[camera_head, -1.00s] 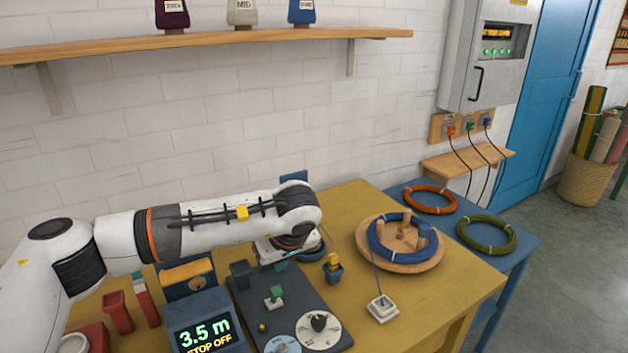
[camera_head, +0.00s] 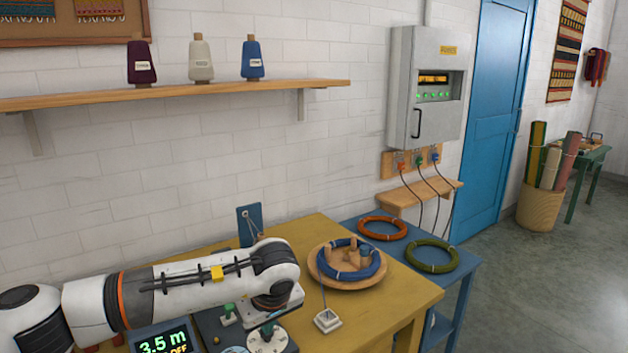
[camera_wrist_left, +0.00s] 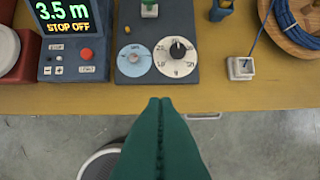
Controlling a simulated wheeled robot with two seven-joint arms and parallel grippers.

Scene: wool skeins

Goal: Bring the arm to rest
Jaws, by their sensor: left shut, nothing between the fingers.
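My left arm (camera_head: 190,286) comes in from the left over the yellow table (camera_head: 395,300). In the wrist view my left gripper (camera_wrist_left: 160,103) has its green fingers pressed together with nothing between them. In the head view the gripper (camera_head: 267,328) is small and mostly hidden under the wrist, beside the dial. My right gripper is in neither view.
A display box (camera_wrist_left: 70,30) reads 3.5 m, STOP OFF. A blue skein (camera_head: 352,272) lies around pegs on a round wooden board, its strand running to a small white block (camera_head: 327,320). Orange (camera_head: 382,228) and green (camera_head: 431,255) skeins lie on the blue table.

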